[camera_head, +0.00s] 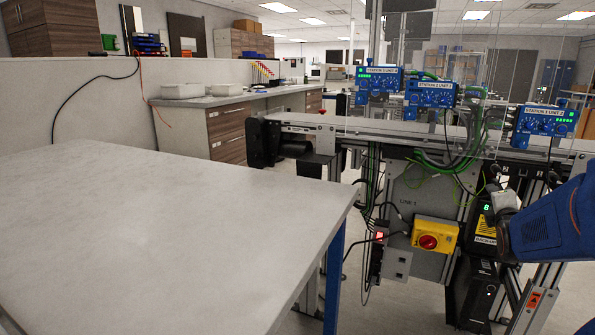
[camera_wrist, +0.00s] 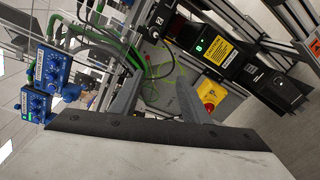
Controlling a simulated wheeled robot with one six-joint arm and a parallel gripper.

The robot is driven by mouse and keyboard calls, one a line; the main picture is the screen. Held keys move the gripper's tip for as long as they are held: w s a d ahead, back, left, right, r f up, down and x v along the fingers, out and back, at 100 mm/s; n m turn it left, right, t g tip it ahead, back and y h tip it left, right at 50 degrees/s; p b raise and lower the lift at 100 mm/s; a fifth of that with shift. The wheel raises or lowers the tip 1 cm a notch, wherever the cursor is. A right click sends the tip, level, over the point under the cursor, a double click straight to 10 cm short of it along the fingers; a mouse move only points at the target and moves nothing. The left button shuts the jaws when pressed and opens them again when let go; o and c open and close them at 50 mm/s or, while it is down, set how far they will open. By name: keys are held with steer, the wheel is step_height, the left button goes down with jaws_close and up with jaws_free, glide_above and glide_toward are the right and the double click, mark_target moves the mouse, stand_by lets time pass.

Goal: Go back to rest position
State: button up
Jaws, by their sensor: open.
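My gripper (camera_wrist: 160,78) shows in the wrist view, with its two dark grey fingers apart and nothing between them. Behind the gap lie green cables and the front of the conveyor frame, apart from the fingers. In the head view my blue arm (camera_head: 552,222) comes in at the right edge, in front of the conveyor's lower frame. The fingers cannot be made out in the head view. The task names no object to handle.
A bare pale table (camera_head: 150,225) fills the left front. The belt conveyor (camera_head: 400,130) stands behind it, carrying blue station units (camera_head: 430,94). A yellow switch box (camera_head: 434,234) with a red knob hangs below, beside a black backup unit (camera_head: 478,285). Loose cables hang nearby.

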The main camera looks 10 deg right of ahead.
steer(key=s+a+f+m+g+y, duration=0.2)
steer(key=s+a+m, duration=0.1)
steer(key=a, duration=0.4)
steer(key=s+a+f+m+g+y, duration=0.1)
steer(key=s+a+f+m, duration=0.2)
steer(key=a, duration=0.4)
steer(key=s+a+f+m+g+y, duration=0.2)
steer(key=a+m, duration=0.1)
steer(key=a, duration=0.4)
steer(key=s+a+f+m+g+y, duration=0.1)
steer(key=s+a+f+m+g, duration=0.1)
steer(key=s+a, duration=0.4)
steer(key=s+a+f+m+g+y, duration=0.2)
steer(key=s+a+f+m, duration=0.2)
steer(key=s, duration=0.7)
steer(key=a+m, duration=0.1)
steer(key=a, duration=0.1)
steer(key=shift+s+a+g+y, duration=0.3)
steer(key=shift+s+a, duration=0.05)
